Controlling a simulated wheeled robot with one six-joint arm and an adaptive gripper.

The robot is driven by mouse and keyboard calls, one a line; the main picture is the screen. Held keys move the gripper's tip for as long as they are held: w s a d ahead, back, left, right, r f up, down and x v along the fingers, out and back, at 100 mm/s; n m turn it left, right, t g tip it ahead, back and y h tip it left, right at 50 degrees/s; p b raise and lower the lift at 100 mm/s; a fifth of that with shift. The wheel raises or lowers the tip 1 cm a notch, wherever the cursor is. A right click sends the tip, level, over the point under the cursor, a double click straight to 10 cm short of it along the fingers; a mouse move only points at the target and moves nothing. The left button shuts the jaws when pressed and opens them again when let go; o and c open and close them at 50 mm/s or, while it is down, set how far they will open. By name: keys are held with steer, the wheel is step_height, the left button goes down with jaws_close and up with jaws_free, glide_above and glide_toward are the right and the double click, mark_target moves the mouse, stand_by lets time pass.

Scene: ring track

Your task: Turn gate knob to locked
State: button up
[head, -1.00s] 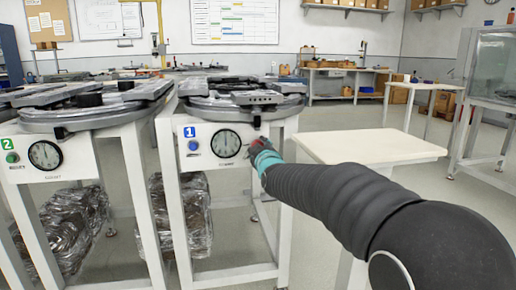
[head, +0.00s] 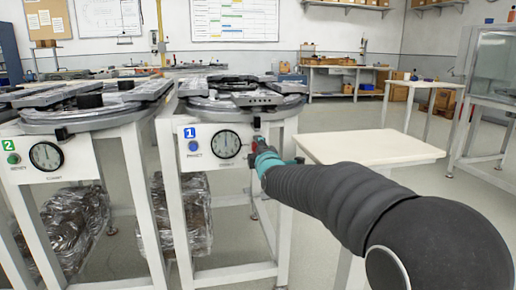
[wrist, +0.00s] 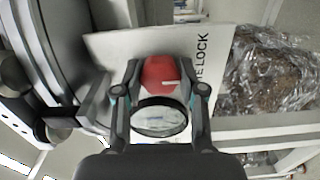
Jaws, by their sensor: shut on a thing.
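The gate knob is a red round knob (wrist: 160,72) on the white front panel (wrist: 105,48) of the station marked 1; a pale line shows on its face. Printed letters ending in "LOCK" (wrist: 203,52) stand beside it in the wrist view. My gripper (wrist: 160,78) is shut on the knob, one finger on each side. In the head view, my gripper (head: 260,150) is at the right end of the station 1 panel (head: 180,147), and a bit of red shows there. Which setting the knob points to cannot be told.
A dial gauge (head: 226,144) and a blue button (head: 193,146) are left of my gripper. The round ring track (head: 295,112) is above. Station 2 (head: 90,150) stands at left. A pale table (head: 370,145) is close at right. Clear-wrapped bundles (head: 75,215) lie below.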

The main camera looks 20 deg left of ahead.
steer(key=shift+s+a+f+n, duration=0.1)
steer(key=shift+n, duration=0.3)
steer(key=o, duration=1.2)
steer(key=shift+c, duration=0.2)
steer(key=v, duration=1.2)
